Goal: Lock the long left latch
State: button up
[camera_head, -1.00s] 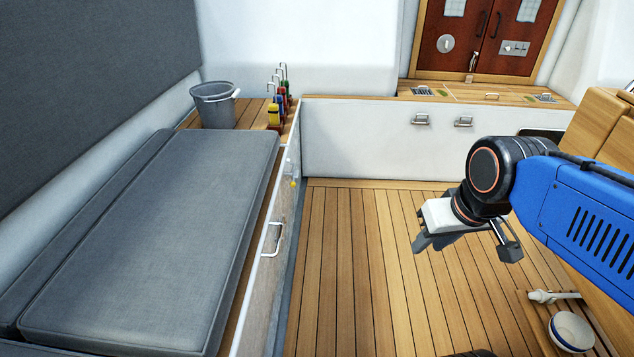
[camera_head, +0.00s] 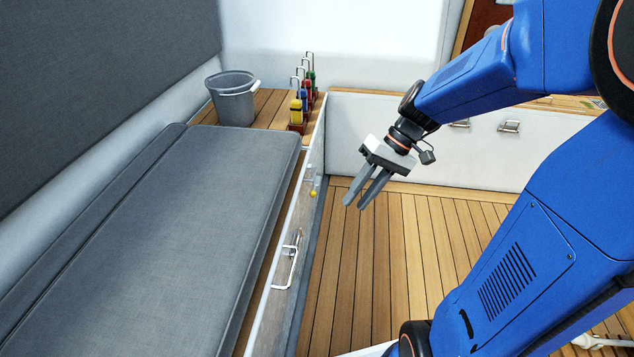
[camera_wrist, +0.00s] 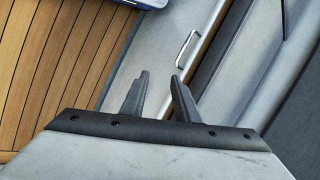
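My gripper (camera_head: 357,203) is open and empty, pointing down and left over the floor, to the right of the bench side. Its two grey fingers (camera_wrist: 158,92) are apart in the wrist view. A long white U-shaped handle (camera_head: 285,270) with a metal fitting sits on the bench's side panel, nearer the camera than my gripper. A similar pale handle (camera_wrist: 187,49) shows beyond the fingertips in the wrist view, apart from them. A small yellow knob (camera_head: 313,194) sits farther along the panel. I cannot tell which of these is the long left latch, or its lock state.
A grey cushion (camera_head: 190,230) covers the bench. A grey bucket (camera_head: 234,103) and several coloured hooked items (camera_head: 300,105) stand at its far end. A white back panel (camera_head: 390,135) has two metal pulls (camera_head: 509,127). The wooden floor (camera_head: 360,290) beside the bench looks clear.

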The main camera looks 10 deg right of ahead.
jog(key=w+f+y, duration=0.4)
jog(key=w, duration=0.5)
jog(key=m+t+y, duration=0.5)
jog(key=t+y, duration=0.1)
jog(key=t, duration=0.2)
send_near(317, 180)
jog(key=x, duration=1)
jog(key=shift+f, duration=0.3)
grip_shut()
